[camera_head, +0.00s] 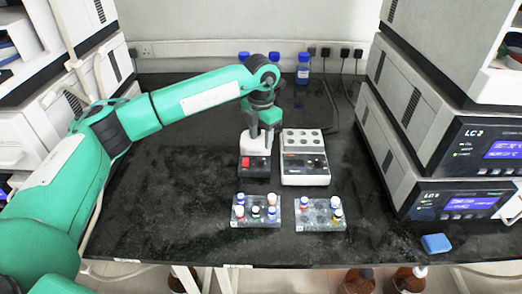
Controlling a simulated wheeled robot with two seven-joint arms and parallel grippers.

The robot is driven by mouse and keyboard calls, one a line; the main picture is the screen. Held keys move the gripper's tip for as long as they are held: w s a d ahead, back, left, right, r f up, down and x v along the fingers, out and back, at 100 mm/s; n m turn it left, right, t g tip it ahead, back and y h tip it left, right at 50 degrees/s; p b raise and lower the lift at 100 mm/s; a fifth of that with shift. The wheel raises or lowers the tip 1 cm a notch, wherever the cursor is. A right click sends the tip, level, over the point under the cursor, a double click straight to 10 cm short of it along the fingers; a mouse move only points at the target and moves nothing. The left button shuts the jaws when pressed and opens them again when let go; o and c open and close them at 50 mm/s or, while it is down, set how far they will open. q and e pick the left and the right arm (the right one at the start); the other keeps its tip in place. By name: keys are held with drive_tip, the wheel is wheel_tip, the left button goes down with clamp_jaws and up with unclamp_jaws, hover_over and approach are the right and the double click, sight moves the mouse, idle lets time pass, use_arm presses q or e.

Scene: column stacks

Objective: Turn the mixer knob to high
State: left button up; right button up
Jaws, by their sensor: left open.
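A small mixer (255,164) stands on the black bench, with a pale upper part, a dark front and a red switch (246,162) at its front left. Its knob is too small to make out clearly. My left gripper (262,137) points down at the mixer's top from behind and above, with its jaws open. It hides part of the mixer's top, and I cannot tell whether it touches it. My right gripper is not in view.
A white block heater (305,170) with several wells stands close to the mixer's right. Two vial racks (256,222) (321,226) sit in front. Stacked instruments (440,150) flank the right side. Blue-capped bottles (303,72) stand behind. A blue block (436,243) lies front right. The left bench is clear.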

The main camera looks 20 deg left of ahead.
use_arm(q)
wheel_tip(320, 180, up, 6)
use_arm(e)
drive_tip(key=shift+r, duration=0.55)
use_arm(q)
drive_tip(key=shift+r, duration=0.1)
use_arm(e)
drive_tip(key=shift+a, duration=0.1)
